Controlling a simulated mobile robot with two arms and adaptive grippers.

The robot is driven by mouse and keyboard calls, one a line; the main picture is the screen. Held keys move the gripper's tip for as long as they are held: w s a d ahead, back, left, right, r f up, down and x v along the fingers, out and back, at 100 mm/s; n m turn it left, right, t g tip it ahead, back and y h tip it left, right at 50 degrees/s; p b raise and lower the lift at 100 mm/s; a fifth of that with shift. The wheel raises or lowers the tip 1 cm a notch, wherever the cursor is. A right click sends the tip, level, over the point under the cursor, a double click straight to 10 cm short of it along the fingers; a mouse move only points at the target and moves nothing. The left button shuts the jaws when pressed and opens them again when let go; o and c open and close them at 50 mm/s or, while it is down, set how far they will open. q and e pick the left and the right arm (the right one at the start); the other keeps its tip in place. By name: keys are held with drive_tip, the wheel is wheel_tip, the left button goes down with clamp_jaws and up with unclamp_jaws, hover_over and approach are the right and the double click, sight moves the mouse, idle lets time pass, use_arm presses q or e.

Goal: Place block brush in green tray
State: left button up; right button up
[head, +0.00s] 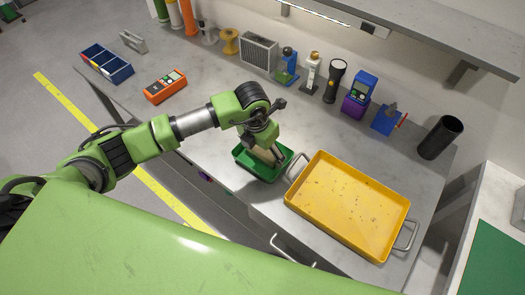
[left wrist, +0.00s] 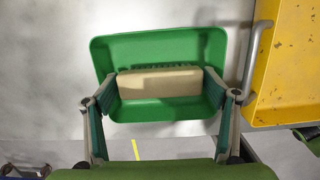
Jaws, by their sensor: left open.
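The green tray (head: 243,163) sits on the grey bench under my left gripper (head: 272,158). It also shows in the left wrist view (left wrist: 150,109). The block brush, a tan block with dark bristles along one side, is at the tray in the left wrist view (left wrist: 158,83); part of it shows in the head view (head: 262,154). My left gripper is open, with one finger near each end of the brush. I cannot tell whether the fingers touch it or whether it rests fully on the tray floor. My right gripper is not in view.
A large yellow tray (head: 345,205) with metal handles stands just right of the green tray. Along the back are a black flashlight (head: 334,80), a black cup (head: 440,137) and other items. An orange meter (head: 165,86) and a blue bin (head: 106,64) lie left.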

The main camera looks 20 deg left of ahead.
use_arm(q)
drive_tip(key=shift+r, duration=0.45)
wheel_tip(320, 180, up, 11)
drive_tip(key=s+b, duration=0.1)
drive_tip(key=b, duration=0.2)
drive_tip(key=shift+s+a+r, duration=0.15)
drive_tip(key=shift+s+a, duration=0.15)
drive_tip(key=shift+s, duration=0.05)
